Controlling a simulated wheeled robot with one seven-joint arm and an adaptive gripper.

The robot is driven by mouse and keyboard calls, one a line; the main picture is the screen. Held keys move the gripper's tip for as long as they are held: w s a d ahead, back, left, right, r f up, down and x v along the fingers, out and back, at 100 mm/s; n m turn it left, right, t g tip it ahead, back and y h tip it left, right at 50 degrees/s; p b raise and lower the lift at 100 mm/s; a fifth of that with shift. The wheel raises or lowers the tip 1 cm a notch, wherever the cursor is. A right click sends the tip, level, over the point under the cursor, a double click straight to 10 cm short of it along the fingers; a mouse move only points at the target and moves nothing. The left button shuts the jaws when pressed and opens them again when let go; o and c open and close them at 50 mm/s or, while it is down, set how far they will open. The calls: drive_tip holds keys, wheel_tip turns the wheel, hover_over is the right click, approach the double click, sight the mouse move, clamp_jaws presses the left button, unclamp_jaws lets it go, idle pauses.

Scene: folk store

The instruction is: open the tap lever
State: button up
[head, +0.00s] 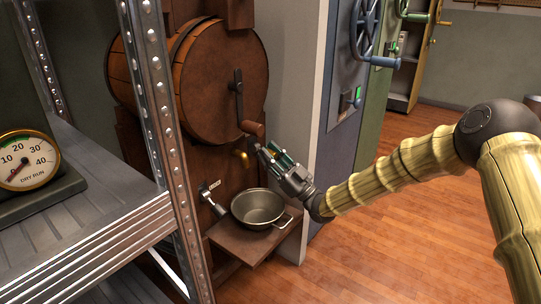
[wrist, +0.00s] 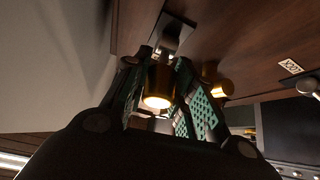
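A brown wooden barrel (head: 222,85) has a dark metal lever (head: 238,92) on its face, with a reddish-brown handle (head: 252,129) at the lower end. A small brass tap spout (head: 241,157) sits below it; a brass piece that looks like it shows in the wrist view (wrist: 216,80). My gripper (head: 268,151) is at the handle, right of the spout. In the wrist view the handle (wrist: 160,88) lies between my green-padded fingers (wrist: 163,75), its bright end facing me. The fingers look spread around it; firm contact cannot be made out.
A metal pan (head: 258,207) stands on a wooden ledge (head: 268,241) below the spout. A small labelled lever (head: 214,203) is left of the pan. A metal shelf (head: 90,225) with a dial gauge (head: 27,161) fills the left. Open wooden floor (head: 400,240) lies right.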

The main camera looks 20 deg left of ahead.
drive_tip(key=o, duration=0.4)
drive_tip(key=v, duration=1.2)
drive_tip(key=shift+f, duration=0.1)
